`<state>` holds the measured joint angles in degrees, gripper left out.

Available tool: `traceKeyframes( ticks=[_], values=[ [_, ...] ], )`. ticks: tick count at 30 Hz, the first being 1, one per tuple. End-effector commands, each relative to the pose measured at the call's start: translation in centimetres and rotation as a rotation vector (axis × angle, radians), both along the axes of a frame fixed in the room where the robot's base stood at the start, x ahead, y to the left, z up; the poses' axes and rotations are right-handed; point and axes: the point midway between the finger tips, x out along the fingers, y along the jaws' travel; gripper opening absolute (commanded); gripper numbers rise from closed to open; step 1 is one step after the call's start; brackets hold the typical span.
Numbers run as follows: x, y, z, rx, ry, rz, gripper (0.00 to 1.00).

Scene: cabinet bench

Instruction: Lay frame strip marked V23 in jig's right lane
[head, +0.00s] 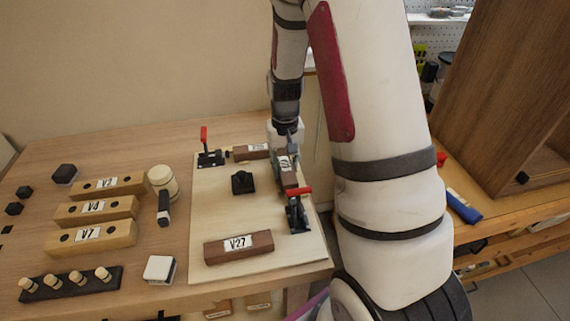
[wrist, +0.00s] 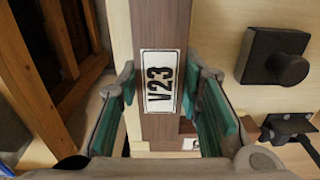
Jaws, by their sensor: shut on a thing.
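The dark brown strip marked V23 (wrist: 160,78) runs lengthwise between the green-padded fingers of my gripper (wrist: 163,95), which is shut on it. In the head view the strip (head: 289,180) is along the right side of the pale jig board (head: 215,200), partly hidden by my gripper (head: 287,152). I cannot tell whether it rests on the board or is slightly above it. Another dark strip (head: 241,154) lies across the back of the jig; the strip marked V27 (head: 238,247) lies across the front.
Red-handled clamps stand at the jig's back left (head: 209,157) and right side (head: 297,214). A black knobbed block (head: 242,182) sits mid-board. Light blocks (head: 95,208), a mallet (head: 163,185) and a pegged rack (head: 70,284) lie left. A wooden cabinet (head: 510,95) stands right.

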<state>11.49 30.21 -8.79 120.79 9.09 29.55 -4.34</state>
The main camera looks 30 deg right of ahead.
Motion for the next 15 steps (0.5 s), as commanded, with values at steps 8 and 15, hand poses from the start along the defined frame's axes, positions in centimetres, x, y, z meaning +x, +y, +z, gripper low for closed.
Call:
traceKeyframes(
  ticks=[8, 15],
  values=[
    [0.01, 0.01, -0.34, 0.0, 0.0, 0.0, 0.02],
    [0.01, 0.01, -0.8, 0.0, 0.0, 0.0, 0.02]
  ],
)
